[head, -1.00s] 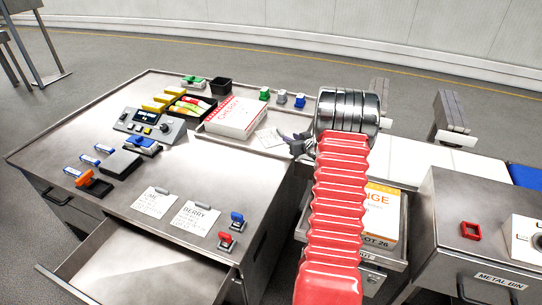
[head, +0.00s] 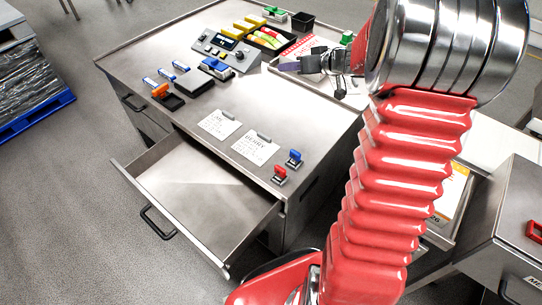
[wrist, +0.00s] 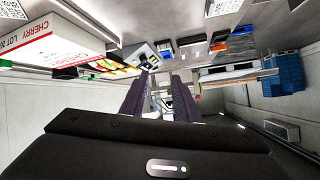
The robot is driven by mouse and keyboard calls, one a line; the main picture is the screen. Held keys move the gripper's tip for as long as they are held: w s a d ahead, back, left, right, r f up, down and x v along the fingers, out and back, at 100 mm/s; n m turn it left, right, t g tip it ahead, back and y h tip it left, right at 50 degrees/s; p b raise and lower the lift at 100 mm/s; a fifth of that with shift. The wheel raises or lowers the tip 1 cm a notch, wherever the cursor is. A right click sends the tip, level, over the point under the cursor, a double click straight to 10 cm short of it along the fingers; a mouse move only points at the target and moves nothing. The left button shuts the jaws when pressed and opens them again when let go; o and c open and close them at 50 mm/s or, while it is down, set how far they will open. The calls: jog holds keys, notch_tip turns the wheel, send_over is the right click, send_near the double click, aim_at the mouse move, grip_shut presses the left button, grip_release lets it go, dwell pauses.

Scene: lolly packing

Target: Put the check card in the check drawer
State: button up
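My gripper (head: 300,63) is above the far right part of the bench in the head view, pointing left. In the wrist view its two dark fingers (wrist: 160,82) stand apart, and I see no card between them. A white card (head: 350,86) lies in the tray by the cherry box, partly hidden under my gripper; I cannot read it. An open, empty drawer (head: 190,185) sticks out from the bench front. A shut drawer (head: 143,113) is to its left. I see no label that shows which is the check drawer.
The lime card (head: 219,124) and berry card (head: 255,147) lie on the bench top (head: 285,105), near the blue and red stamps (head: 293,158). The cherry box (wrist: 50,40) is close on the left in the wrist view. A metal bin (head: 520,240) stands at right.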

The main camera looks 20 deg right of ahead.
jog(key=s+a+r+n+g+y, duration=0.1)
jog(key=s+a+r+g, duration=0.15)
jog(key=s+a, duration=0.6)
jog(key=s+a+r+n+g, duration=0.1)
jog(key=s+a+r+g, duration=0.15)
jog(key=s+a, duration=0.6)
jog(key=s+a+m+h, duration=0.1)
jog(key=s+a+h, duration=0.1)
jog(key=s, duration=0.6)
jog(key=s+a+m+h, duration=0.1)
jog(key=s+a+h, duration=0.1)
jog(key=s, duration=0.6)
jog(key=shift+a+f+g+h, duration=0.15)
jog(key=shift+a+g+h, duration=0.05)
jog(key=shift+g+h, duration=0.2)
jog(key=shift+o, duration=0.5)
